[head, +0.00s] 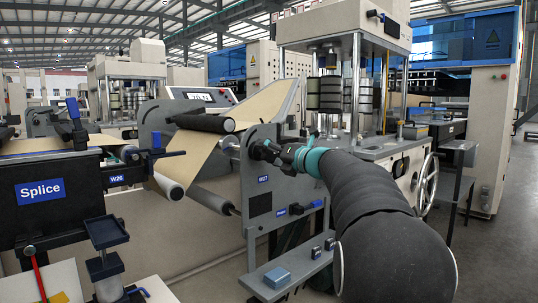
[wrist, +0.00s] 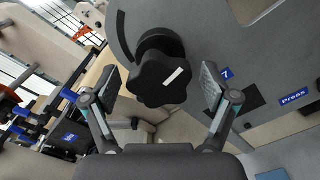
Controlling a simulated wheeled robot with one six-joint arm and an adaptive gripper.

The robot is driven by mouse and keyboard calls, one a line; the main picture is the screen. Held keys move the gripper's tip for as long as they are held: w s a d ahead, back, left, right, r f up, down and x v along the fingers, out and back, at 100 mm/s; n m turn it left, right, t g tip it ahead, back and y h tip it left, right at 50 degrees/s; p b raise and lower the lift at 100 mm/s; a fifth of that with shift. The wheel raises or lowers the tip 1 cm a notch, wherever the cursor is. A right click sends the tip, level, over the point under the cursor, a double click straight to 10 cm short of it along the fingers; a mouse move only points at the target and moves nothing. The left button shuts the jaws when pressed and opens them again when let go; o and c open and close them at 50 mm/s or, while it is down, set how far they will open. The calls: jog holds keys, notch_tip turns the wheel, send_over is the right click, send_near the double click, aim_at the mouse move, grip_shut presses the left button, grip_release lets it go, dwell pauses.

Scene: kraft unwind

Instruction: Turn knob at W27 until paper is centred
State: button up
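The knob (wrist: 160,78) at W27 is black and lobed, with a white mark on its face, and sits on a grey plate. My gripper (wrist: 159,84) is open, with one finger on each side of the knob and a visible gap at both. In the head view my gripper (head: 275,152) reaches the grey side plate (head: 262,215) just above the W27 label (head: 263,179) and hides most of the knob. The brown paper web (head: 203,163) runs over the dark roller (head: 203,123). I cannot tell whether the paper is centred.
A grey shelf (head: 288,270) with a blue block (head: 277,277) juts out below my arm. A handwheel (head: 427,184) is on the machine to the right. The Splice station (head: 50,195) stands at the left. A display (head: 203,96) is behind the rollers. Open floor lies at the far right.

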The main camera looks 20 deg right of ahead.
jog(key=v, duration=0.7)
dwell(0.4)
dwell(0.4)
